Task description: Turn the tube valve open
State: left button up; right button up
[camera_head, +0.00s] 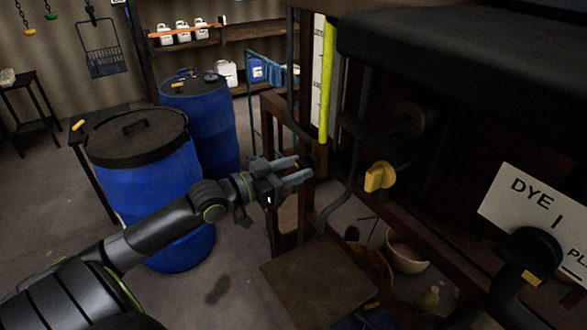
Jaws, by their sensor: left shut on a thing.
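My left gripper (302,171) reaches in from the left, beside the wooden frame below a yellow-green upright tube (327,80). Its two grey fingers are shut on a small dark part at the foot of the tube, which I take to be the tube valve. The fingers hide most of it, so I cannot tell how far it is turned. A yellow handle (378,177) sits to the right of the gripper, apart from it.
Blue barrels (150,190) stand close behind my left arm. A dark vat housing (470,50) overhangs the right side. A white DYE sign (520,197) is at the right, with a black curved part (535,250) before it. A bowl (408,252) lies below.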

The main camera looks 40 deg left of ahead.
pick_arm(q)
jog(key=shift+n, duration=0.4)
jog(key=n+p, duration=0.1)
jog(key=n, duration=0.1)
jog(key=shift+r+n, duration=0.1)
jog(key=shift+n, duration=0.3)
jog(key=n+p, duration=0.2)
jog(key=n, duration=0.3)
jog(key=shift+n, duration=0.3)
jog(key=n+p, duration=0.1)
jog(key=n, duration=0.4)
jog(key=shift+p, duration=0.4)
jog(key=shift+a+n+p, duration=0.1)
jog(key=shift+n+p, duration=0.4)
jog(key=shift+n, duration=1.2)
jog(key=shift+f+n, duration=0.2)
jog(key=shift+n, duration=0.1)
jog(key=o, duration=1)
